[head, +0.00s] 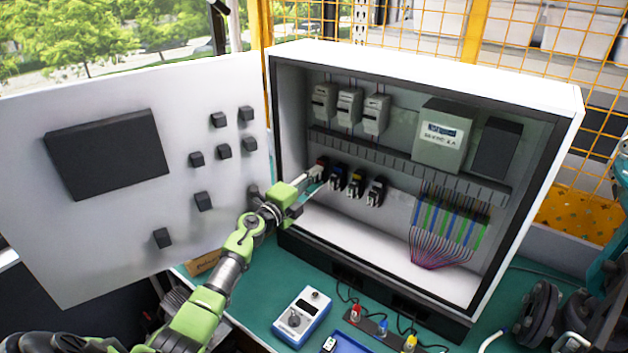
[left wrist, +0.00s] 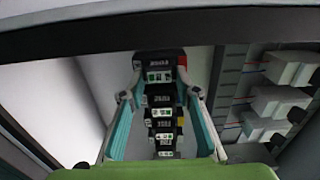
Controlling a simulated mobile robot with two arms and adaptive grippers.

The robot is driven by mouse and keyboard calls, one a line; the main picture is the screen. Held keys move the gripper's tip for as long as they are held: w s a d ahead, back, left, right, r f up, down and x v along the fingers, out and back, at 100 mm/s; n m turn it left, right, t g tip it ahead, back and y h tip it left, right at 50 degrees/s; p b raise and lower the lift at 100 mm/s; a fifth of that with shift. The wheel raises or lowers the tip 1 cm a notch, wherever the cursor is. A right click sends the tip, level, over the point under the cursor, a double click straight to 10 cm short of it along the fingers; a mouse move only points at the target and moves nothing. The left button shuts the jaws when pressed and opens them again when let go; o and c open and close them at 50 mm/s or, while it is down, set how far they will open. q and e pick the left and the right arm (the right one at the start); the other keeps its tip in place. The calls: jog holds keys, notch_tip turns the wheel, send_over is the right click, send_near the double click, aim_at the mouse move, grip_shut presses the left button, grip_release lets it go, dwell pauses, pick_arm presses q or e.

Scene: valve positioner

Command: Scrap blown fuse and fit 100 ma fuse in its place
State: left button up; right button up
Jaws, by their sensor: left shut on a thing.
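A row of black fuse holders (head: 355,184) sits on the lower rail inside the open cabinet (head: 345,222), with coloured marks on several of them. My left gripper (head: 314,174) reaches in from the left and is shut on the leftmost black holder (head: 321,164), which has a red mark. In the left wrist view its fingertips clasp this holder (left wrist: 160,67) from both sides, and the other holders (left wrist: 163,125) line up behind it. Any fuse inside the holders is hidden. A blue tray (head: 362,346) with a small labelled item shows at the bottom edge. My right gripper is out of view.
The cabinet door (head: 100,225) stands open at left. Grey modules (head: 349,105) and a power supply (head: 442,135) are above the holders, a wired terminal block (head: 450,215) to their right. A tester (head: 302,314) and red, blue and yellow plugs stand on the green bench.

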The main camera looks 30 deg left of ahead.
pick_arm(q)
jog(key=o, duration=1.2)
jog(key=shift+s+a+p, duration=0.1)
jog(key=shift+s+p, duration=0.55)
jog(key=shift+s, duration=0.6)
jog(key=s+p, duration=0.1)
jog(key=s, duration=0.3)
jog(key=shift+s+a, duration=0.2)
jog(key=shift+f, duration=0.1)
